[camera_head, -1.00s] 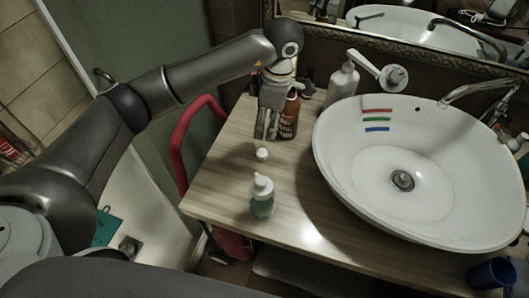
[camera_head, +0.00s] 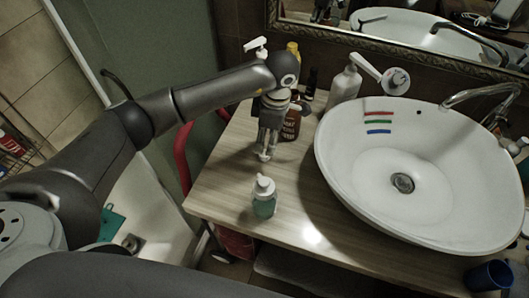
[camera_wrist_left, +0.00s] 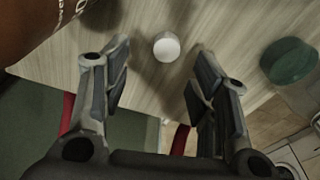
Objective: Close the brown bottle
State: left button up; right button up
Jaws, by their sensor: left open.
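The brown bottle (camera_head: 291,126) stands on the wooden counter behind my left gripper, its top hidden by my arm. It also shows large at the top left of the left wrist view (camera_wrist_left: 35,22), where its neck is out of frame. A small white cap (camera_head: 265,157) lies on the counter in front of the bottle. In the left wrist view the cap (camera_wrist_left: 167,46) appears between the two spread fingers. My left gripper (camera_head: 265,148) is open, pointing down over the cap and holding nothing. Contact between fingers and cap cannot be told. My right gripper is out of view.
A small green bottle with a white top (camera_head: 264,198) stands in front of the cap. The white basin (camera_head: 335,180) fills the right side of the counter (camera_head: 225,190). A white dispenser bottle (camera_head: 345,86) stands behind. A blue cup (camera_head: 489,276) is at the lower right.

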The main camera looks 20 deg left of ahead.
aim_at(265, 153)
pick_arm(q)
jog(key=shift+s+f+p, duration=0.1)
jog(key=shift+f+p, duration=0.2)
jog(key=shift+p, duration=0.05)
jog(key=f+p, duration=0.1)
jog(key=f, duration=0.2)
jog(key=shift+s+a+f+p, duration=0.1)
jog(key=shift+s+f+p, duration=0.05)
jog(key=shift+s+p, duration=0.25)
jog(key=shift+w+f, duration=0.15)
jog(key=shift+f, duration=0.5)
jog(key=shift+c, duration=0.2)
jog(key=c, duration=0.7)
